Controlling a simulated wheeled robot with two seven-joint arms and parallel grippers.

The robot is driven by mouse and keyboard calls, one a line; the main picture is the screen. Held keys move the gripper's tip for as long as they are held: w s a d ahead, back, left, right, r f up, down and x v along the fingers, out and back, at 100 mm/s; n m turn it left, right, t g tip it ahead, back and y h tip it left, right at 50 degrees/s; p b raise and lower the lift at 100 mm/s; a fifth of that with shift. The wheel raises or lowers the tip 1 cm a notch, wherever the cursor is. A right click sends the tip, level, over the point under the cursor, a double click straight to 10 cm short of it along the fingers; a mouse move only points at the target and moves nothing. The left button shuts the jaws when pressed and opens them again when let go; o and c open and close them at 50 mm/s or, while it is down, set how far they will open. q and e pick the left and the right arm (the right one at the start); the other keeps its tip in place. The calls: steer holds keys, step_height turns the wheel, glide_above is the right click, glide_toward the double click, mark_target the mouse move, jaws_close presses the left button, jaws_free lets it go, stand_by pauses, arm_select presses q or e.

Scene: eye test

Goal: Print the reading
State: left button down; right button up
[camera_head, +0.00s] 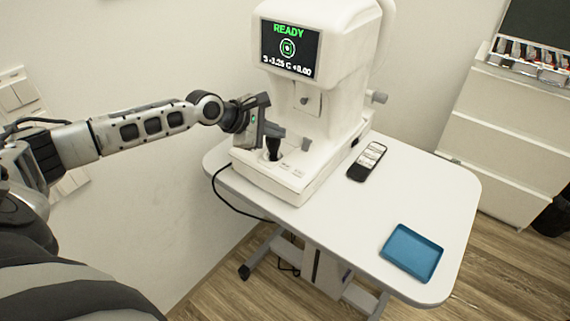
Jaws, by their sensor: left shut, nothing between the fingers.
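The white eye-test machine (335,95) stands on a white table (330,235). Its screen (290,48) shows green "READY", a green ring target and a line of white figures that seems to read "S -3.25 C +0.00". A black joystick (273,150) stands on the machine's base, with small labelled buttons (291,170) to its right. My left gripper (280,132) is shut and empty, just above and beside the joystick; I cannot tell whether they touch. No printed paper shows. My right gripper is out of view.
A black handheld remote (367,160) lies right of the machine. A blue tray (412,252) lies empty at the table's front right. A white drawer cabinet (515,130) with several small items on top stands at the right. A black cable (228,205) hangs over the table's left edge.

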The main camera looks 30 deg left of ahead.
mark_target(285, 166)
arm_select(q)
steer(key=shift+f, duration=0.1)
